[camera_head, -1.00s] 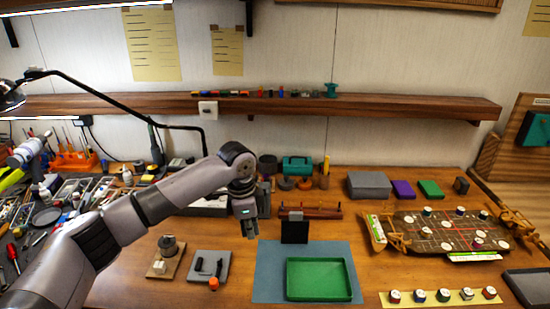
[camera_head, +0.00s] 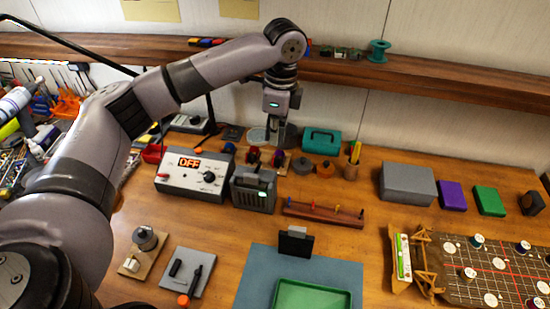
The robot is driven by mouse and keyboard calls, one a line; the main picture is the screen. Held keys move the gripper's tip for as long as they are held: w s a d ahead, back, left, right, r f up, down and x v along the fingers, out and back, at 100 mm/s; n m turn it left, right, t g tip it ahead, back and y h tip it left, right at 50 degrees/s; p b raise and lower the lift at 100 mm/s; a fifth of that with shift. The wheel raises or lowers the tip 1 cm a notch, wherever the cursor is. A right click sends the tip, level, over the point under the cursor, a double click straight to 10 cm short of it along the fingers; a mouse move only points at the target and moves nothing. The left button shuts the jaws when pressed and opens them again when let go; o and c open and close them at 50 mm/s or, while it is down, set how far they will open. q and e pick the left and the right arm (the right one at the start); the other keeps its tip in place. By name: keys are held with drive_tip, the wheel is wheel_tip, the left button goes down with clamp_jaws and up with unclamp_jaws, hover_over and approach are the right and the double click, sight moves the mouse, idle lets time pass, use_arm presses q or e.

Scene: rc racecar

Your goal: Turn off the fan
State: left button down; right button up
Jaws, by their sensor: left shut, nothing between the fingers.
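A light grey control box (camera_head: 192,187) stands at the back of the bench, left of centre. It has a red lit "OFF" display (camera_head: 190,162) and a black knob (camera_head: 209,177). A dark grey boxy device (camera_head: 253,188) with a grille and a small green light stands close to its right; I cannot tell whether this is the fan. My left gripper (camera_head: 277,132) points down above and behind the boxy device, apart from the control box. It is shut and empty. My right gripper is not in view.
A green tray (camera_head: 311,296) is at the front. The wooden shelf (camera_head: 420,82) runs along the wall near my left arm.

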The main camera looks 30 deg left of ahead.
use_arm(q)
drive_tip(key=p, duration=0.3)
hover_over(271, 174)
wheel_tip(271, 174, down, 9)
drive_tip(key=shift+s+d+r, duration=0.1)
drive_tip(key=shift+d, duration=0.05)
drive_tip(key=shift+f, duration=0.6)
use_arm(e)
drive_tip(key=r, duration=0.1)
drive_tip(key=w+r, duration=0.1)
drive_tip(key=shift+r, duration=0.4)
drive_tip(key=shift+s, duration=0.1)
